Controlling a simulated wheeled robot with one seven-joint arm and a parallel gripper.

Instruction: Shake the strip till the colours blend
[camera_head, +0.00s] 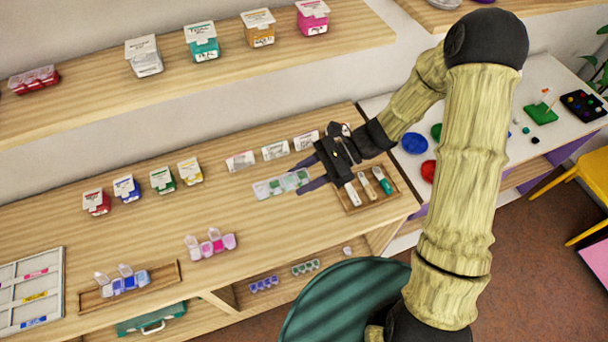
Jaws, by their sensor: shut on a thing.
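My gripper (304,177) reaches from the right over the wooden counter (270,225). Its dark fingers are shut on a clear strip (268,188) of small compartments. Some compartments at its right end look green, and the left ones look pale or whitish. The strip lies roughly level, its left part sticking out beyond the fingers. Its right end is partly hidden by the fingers. I cannot tell how far above the counter it is.
A wooden tray (352,208) with several slim tools sits right below my gripper. Several lidded boxes, including a yellow one (190,171), stand left. White label cards (275,151) stand behind. A pink strip (211,244) and a blue strip (125,282) sit front left. Middle counter is clear.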

